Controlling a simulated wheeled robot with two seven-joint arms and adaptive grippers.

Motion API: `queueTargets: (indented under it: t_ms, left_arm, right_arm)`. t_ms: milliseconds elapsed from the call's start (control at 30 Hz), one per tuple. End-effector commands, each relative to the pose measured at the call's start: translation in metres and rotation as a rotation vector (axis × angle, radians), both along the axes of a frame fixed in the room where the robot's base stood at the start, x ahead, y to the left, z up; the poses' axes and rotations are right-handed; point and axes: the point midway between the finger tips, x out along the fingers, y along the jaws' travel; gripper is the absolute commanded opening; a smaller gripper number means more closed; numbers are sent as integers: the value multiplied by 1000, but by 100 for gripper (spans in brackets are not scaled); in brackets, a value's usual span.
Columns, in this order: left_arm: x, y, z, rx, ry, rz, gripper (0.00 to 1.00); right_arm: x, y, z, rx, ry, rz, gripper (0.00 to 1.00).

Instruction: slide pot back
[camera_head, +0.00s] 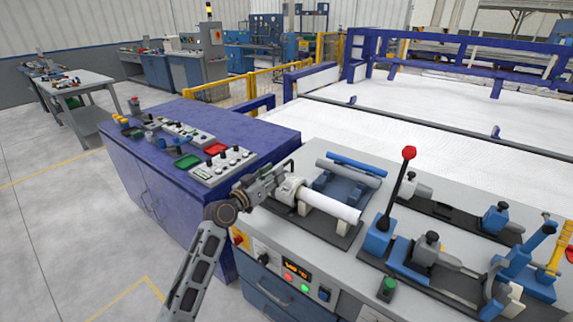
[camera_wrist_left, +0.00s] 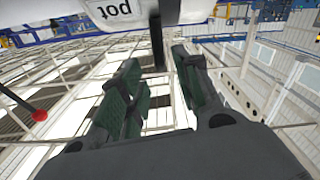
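The white pot (camera_head: 290,188), a rounded housing, sits at the left end of a white pipe (camera_head: 330,204) on a bench fixture. In the left wrist view the pot (camera_wrist_left: 115,10) is at the top edge, with its "pot" lettering upside down. A dark bar (camera_wrist_left: 158,42) hangs from near the pot toward the gap between my fingers. My left gripper (camera_head: 284,172) is beside the pot at its upper left. In the wrist view my left gripper (camera_wrist_left: 160,85) has its green-padded fingers apart, with no visible contact on the bar. My right gripper is not in view.
A red-knobbed lever (camera_head: 408,153) stands upright right of the pipe. A blue pipe (camera_head: 356,163) lies behind it on a dark blue cradle. Clamps and other fixtures crowd the bench's right side. A purple cabinet (camera_head: 130,165) with control panels stands to the left.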

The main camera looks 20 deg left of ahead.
Motion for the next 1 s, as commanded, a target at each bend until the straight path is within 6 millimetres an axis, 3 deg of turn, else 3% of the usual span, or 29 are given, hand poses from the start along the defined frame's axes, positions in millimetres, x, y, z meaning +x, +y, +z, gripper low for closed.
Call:
queueTargets:
  t_ms: [700,1000]
  left_arm:
    - [60,-21,0,-1,0,1,33]
    - [73,-26,0,-1,0,0,33]
  right_arm:
    - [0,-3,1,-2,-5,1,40]
    - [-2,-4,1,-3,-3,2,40]
